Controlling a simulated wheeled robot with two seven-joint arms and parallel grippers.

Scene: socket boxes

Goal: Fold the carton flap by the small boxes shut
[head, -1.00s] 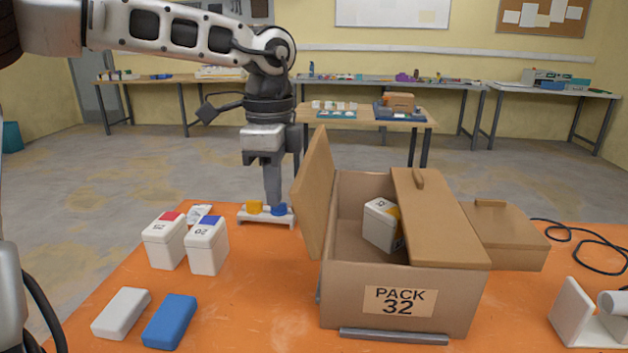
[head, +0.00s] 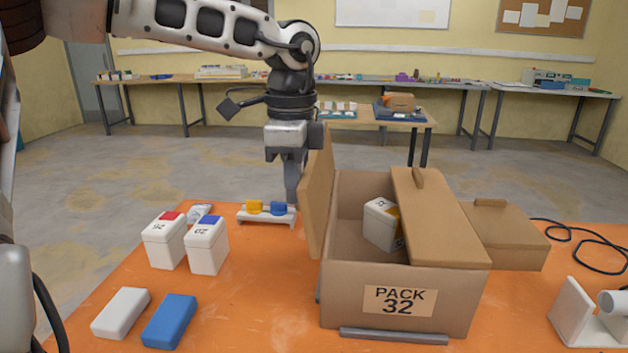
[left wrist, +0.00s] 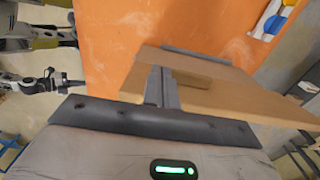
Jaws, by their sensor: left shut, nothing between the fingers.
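The carton (head: 405,300) labelled PACK 32 stands on the orange table. Its left flap (head: 318,192), on the side of the small boxes, stands up and leans slightly outward. Its right flap (head: 440,220) lies over the right part of the opening. A white box (head: 381,224) sits inside the carton. Two small white boxes, one with a red top (head: 165,241) and one with a blue top (head: 207,246), stand left of the carton. My left gripper (head: 291,196) is shut and empty, pointing down just left of the raised flap. In the left wrist view the fingers (left wrist: 160,88) are close to a cardboard panel (left wrist: 215,95); contact cannot be told.
A small rack (head: 267,216) with yellow and blue pieces stands behind the flap's left. A white block (head: 121,313) and a blue block (head: 169,321) lie at the front left.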

